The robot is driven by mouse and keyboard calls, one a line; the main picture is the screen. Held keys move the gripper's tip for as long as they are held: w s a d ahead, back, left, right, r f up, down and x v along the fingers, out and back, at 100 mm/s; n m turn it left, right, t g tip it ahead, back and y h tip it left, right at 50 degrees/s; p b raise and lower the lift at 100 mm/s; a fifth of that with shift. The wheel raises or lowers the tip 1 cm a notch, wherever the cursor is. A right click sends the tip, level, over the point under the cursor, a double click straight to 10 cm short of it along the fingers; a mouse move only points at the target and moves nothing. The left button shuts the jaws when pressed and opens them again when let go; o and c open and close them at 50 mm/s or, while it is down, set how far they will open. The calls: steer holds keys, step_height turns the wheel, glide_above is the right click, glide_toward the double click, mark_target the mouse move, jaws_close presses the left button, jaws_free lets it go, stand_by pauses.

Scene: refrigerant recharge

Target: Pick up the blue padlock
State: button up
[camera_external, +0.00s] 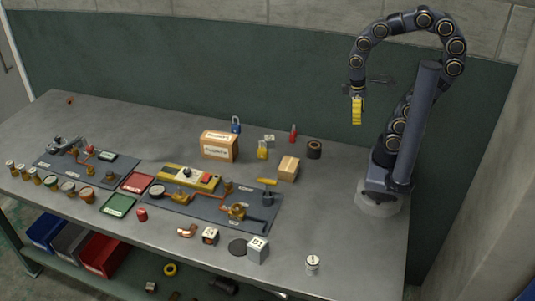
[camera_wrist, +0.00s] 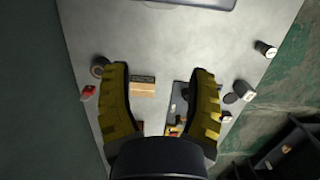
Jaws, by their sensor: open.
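The blue padlock (camera_external: 236,125) stands at the back of the grey workbench, just behind a cardboard box (camera_external: 219,146), which hides its lower part in the external view. I cannot make out the padlock in the wrist view. My gripper (camera_external: 357,110) has yellow fingers and hangs high above the right part of the bench, pointing down. It is well to the right of the padlock and far from it. In the wrist view its two fingers (camera_wrist: 160,76) are spread wide apart with nothing held between them.
A yellow padlock (camera_external: 262,150), a red bottle-like item (camera_external: 293,132), a dark roll (camera_external: 314,149) and a small box (camera_external: 288,168) stand right of the padlock. Blue-grey boards with pipes and gauges (camera_external: 215,207) cover the front. The bench's right end (camera_external: 345,235) is mostly clear.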

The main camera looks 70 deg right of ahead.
steer(key=w+d+t, duration=0.1)
steer(key=w+t, duration=0.1)
steer(key=w, duration=1.4)
steer(key=t, duration=0.4)
glide_above(238, 125)
steer(key=s, duration=0.2)
steer(key=shift+m, duration=0.3)
steer(key=f, duration=2.2)
steer(key=shift+w+a+f, duration=0.1)
steer(key=shift+a+f, duration=0.05)
steer(key=shift+a, duration=0.15)
steer(key=shift+w+d+f, duration=0.2)
steer(key=shift+w+f, duration=0.05)
steer(key=shift+f, duration=0.25)
steer(key=shift+d+x, duration=0.15)
steer(key=shift+x, duration=1.65)
steer(key=shift+d+x, duration=0.15)
steer(key=shift+x, duration=1.65)
steer(key=shift+s, duration=0.1)
jaws_close()
